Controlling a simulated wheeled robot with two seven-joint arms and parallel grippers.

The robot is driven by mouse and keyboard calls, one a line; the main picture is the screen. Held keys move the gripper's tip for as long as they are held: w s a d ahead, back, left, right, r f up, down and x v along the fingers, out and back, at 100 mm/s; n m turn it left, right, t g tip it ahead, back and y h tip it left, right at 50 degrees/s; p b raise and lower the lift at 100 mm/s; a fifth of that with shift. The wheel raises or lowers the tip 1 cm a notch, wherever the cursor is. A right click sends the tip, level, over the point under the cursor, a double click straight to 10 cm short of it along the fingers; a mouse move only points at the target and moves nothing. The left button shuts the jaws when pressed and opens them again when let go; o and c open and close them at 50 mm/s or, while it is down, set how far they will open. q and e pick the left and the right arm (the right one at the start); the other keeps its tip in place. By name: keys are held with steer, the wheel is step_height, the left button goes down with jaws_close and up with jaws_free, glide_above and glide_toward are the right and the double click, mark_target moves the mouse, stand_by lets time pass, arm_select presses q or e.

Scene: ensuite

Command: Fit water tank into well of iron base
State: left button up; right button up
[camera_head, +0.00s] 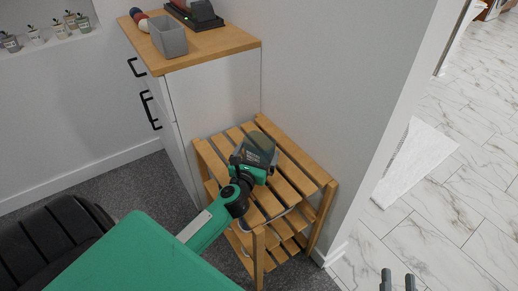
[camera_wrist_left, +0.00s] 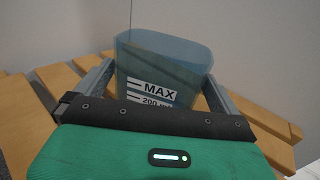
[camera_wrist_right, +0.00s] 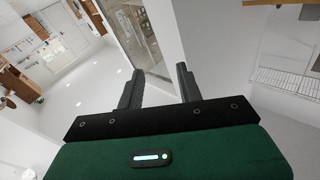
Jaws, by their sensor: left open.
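The water tank (camera_head: 261,149), a clear bluish container marked MAX and 200, stands on the slatted wooden rack. In the left wrist view the tank (camera_wrist_left: 165,58) is between the two fingers of my left gripper (camera_wrist_left: 157,82), which are spread on either side of it. My left gripper (camera_head: 254,160) is open, and contact with the tank cannot be told. A dark appliance (camera_head: 194,13) on the cabinet top looks like the iron base; its well is not discernible. My right gripper (camera_head: 397,280) is open and empty, low at the right; its fingers show apart in its wrist view (camera_wrist_right: 158,82).
The slatted rack (camera_head: 290,152) stands against the wall beside a white cabinet (camera_head: 225,95) with a wooden top. A grey open box (camera_head: 170,40) and round balls (camera_head: 139,18) are on that top. A white mat (camera_head: 415,158) lies on the marble floor at right.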

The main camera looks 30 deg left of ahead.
arm_select(q)
steer(key=v, duration=0.8)
steer(key=shift+s+d, duration=0.15)
steer(key=shift+s, duration=0.2)
steer(key=shift+s+d+r, duration=0.1)
steer(key=shift+s+d, duration=0.1)
steer(key=shift+s, duration=0.5)
arm_select(e)
steer(key=shift+s+a+f+g, duration=0.15)
steer(key=shift+s+f+g, duration=0.15)
steer(key=shift+f, duration=0.25)
steer(key=shift+s+a+f+g, duration=0.2)
steer(key=shift+f+g, duration=0.2)
steer(key=shift+f, duration=0.15)
